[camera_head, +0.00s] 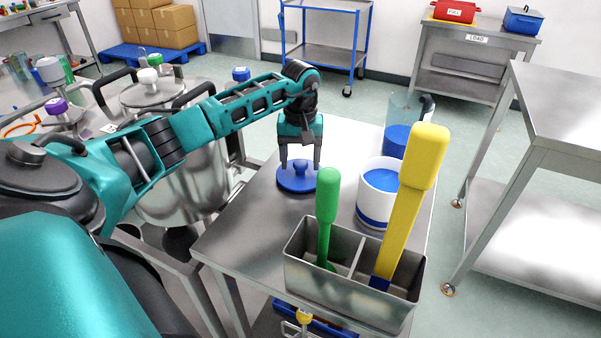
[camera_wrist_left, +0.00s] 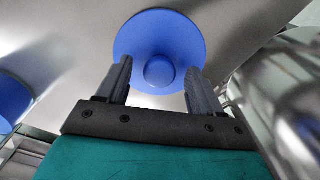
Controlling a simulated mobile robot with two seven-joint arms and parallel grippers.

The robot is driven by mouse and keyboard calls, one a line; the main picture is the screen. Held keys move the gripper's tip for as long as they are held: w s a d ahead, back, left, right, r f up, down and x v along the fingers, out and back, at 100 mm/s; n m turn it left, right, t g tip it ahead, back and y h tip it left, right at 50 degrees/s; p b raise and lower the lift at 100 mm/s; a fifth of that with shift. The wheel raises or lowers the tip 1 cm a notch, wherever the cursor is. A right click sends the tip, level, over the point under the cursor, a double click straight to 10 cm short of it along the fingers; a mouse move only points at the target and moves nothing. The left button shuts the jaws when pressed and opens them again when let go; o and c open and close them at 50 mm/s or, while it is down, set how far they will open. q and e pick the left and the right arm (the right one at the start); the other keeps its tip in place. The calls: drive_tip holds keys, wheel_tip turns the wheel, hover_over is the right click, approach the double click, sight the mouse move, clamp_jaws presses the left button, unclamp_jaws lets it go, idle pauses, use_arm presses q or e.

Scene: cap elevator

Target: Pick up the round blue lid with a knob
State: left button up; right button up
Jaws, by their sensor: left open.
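The round blue lid (camera_head: 297,182) lies flat on the small metal table, with its knob (camera_head: 300,166) facing up. My left gripper (camera_head: 300,165) points straight down over it, fingers open on either side of the knob. In the left wrist view the lid (camera_wrist_left: 160,38) shows ahead of the fingers, and its knob (camera_wrist_left: 159,71) sits between the open fingertips of the gripper (camera_wrist_left: 160,75). I cannot tell whether the fingers touch the lid. My right gripper is not in view.
On the metal table (camera_head: 240,236) stand a white container with blue contents (camera_head: 379,183), a clear jug (camera_head: 398,138), and a metal holder (camera_head: 320,281) with green (camera_head: 327,197) and yellow (camera_head: 412,190) tools. A large steel pot (camera_head: 183,185) stands left of the table.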

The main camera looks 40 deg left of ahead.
sight(301, 162)
use_arm(q)
drive_tip(key=shift+c, duration=0.3)
drive_tip(key=c, duration=1.1)
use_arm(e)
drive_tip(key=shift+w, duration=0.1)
use_arm(q)
drive_tip(key=shift+o, duration=0.2)
drive_tip(key=shift+r, duration=0.1)
wheel_tip(301, 162, up, 20)
drive_tip(key=p, duration=0.1)
drive_tip(key=shift+p, duration=0.35)
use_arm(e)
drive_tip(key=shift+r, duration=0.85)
